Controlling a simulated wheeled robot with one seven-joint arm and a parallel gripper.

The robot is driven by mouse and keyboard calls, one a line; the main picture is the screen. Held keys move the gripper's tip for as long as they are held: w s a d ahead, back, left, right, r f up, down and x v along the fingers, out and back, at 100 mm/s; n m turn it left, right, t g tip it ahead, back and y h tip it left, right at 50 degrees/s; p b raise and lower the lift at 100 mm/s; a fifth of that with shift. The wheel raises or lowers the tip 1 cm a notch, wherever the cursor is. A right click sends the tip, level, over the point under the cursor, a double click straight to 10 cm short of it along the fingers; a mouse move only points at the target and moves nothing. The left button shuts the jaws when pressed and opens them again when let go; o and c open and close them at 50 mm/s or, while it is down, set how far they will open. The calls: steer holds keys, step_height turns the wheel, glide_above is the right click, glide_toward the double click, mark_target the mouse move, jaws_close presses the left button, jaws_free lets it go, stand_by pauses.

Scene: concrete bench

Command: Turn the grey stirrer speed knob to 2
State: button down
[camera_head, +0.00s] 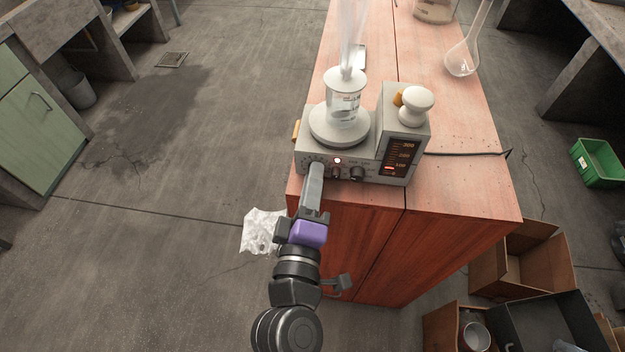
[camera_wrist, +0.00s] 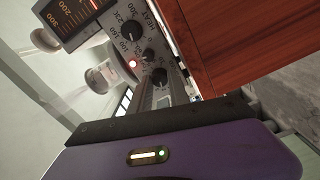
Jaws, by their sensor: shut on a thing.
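The hotplate stirrer (camera_head: 320,151) stands at the front of the wooden bench, its front panel facing me. My gripper (camera_head: 316,168) reaches the left end of that panel, its fingers shut on the grey stirrer speed knob. The fingers hide the knob, so its pointer and setting cannot be read. In the wrist view the fingers (camera_wrist: 168,90) run up to the panel beside the dark knobs. A black heat knob (camera_wrist: 132,32) with a numbered scale shows there, and a second dark knob (camera_wrist: 159,77) sits closer to the fingers. A small red light (camera_head: 337,160) is lit.
A glass vessel (camera_head: 343,105) stands on the hotplate's round top, with pale vapour above it. A white-capped post (camera_head: 416,103) stands on the raised right part, above a lit red scale (camera_head: 399,157). Cardboard boxes (camera_head: 523,258) lie right of the bench.

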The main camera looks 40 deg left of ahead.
steer(key=c, duration=1.2)
jaws_free()
steer(key=shift+c, duration=0.2)
